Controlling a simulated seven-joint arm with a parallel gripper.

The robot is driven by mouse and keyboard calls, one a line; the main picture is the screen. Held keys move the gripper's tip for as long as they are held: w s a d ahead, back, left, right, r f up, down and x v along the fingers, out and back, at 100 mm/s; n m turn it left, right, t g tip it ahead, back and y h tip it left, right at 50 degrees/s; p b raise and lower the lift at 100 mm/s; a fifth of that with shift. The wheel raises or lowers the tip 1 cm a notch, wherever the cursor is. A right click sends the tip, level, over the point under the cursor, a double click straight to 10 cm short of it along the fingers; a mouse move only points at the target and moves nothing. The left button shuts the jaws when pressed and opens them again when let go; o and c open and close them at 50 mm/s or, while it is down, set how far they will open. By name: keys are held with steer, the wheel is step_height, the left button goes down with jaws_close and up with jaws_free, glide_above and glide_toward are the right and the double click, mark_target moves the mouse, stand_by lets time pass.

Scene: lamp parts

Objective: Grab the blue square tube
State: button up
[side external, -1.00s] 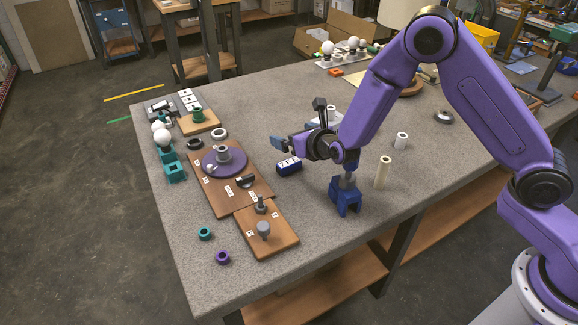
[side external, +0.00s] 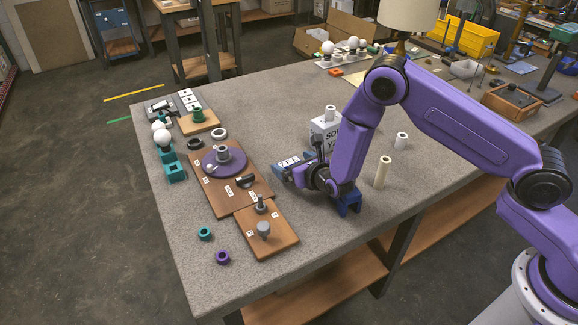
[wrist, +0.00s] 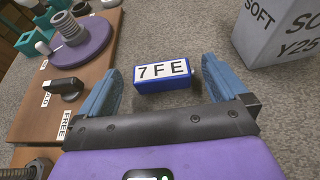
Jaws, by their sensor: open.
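The fingers are spread apart. In the side external view the tube (side external: 288,160) shows partly, close in front of my gripper (side external: 290,168), which is low over the table. My gripper hides part of the tube there.
A brown board with a purple disc (side external: 238,166) lies left of my gripper, with a black knob (wrist: 62,88) near the left finger. A grey printed box (wrist: 285,35) stands to the right. A blue holder (side external: 350,203) and a cream tube (side external: 383,171) are also nearby.

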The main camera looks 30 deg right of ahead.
mark_target(289, 163)
steer(key=shift+f+x, duration=0.15)
steer(key=shift+x, duration=0.7)
steer(key=shift+f+x, duration=0.2)
steer(key=shift+x, duration=0.6)
steer(key=shift+s, duration=0.15)
steer(key=c, duration=1)
steer(key=shift+r, duration=0.15)
